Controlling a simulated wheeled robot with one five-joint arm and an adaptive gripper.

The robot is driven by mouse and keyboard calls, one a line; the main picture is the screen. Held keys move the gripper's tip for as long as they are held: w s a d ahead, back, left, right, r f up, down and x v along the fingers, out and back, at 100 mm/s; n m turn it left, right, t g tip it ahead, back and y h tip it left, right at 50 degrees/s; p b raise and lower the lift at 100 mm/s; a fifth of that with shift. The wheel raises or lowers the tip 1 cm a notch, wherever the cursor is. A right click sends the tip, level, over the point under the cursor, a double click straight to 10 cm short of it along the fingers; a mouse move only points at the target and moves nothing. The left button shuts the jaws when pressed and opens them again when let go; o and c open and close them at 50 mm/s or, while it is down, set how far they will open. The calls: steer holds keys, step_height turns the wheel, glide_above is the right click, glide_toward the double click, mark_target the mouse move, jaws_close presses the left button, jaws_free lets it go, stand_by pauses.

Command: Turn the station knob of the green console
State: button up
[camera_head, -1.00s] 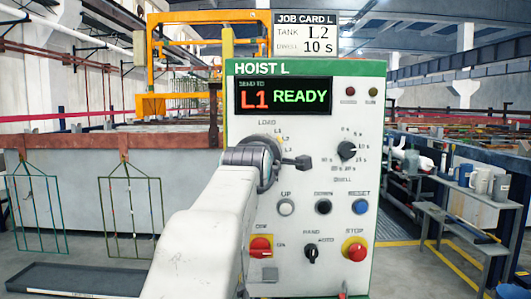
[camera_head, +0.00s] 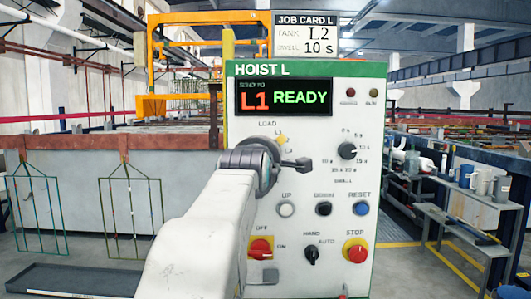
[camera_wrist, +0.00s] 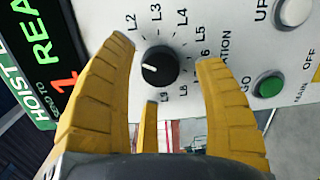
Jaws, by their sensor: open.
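The green-edged console (camera_head: 310,128) marked HOIST L stands in front of me. Its display (camera_head: 283,97) reads L1 READY. The station knob (camera_wrist: 160,66) shows in the wrist view as a black round knob with a white pointer mark, ringed by L labels; the mark points left in that view, toward the display side. In the head view my arm hides this knob. My gripper (camera_wrist: 166,54) is open, with its yellow fingers spread on either side of the knob; I cannot tell whether they touch it. A job card (camera_head: 305,35) above the console reads tank L2, dwell 10 s.
The dwell knob (camera_head: 347,151) is right of my arm. Below are the UP (camera_head: 286,208), DOWN (camera_head: 323,208) and RESET (camera_head: 361,208) buttons, and the red STOP button (camera_head: 356,252). A green button (camera_wrist: 268,85) shows near the right finger. A side bench (camera_head: 470,222) holds jugs.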

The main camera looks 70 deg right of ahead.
steer(key=v, duration=1)
steer(key=shift+a, duration=0.3)
steer(key=shift+o, duration=0.3)
steer(key=shift+s, duration=0.1)
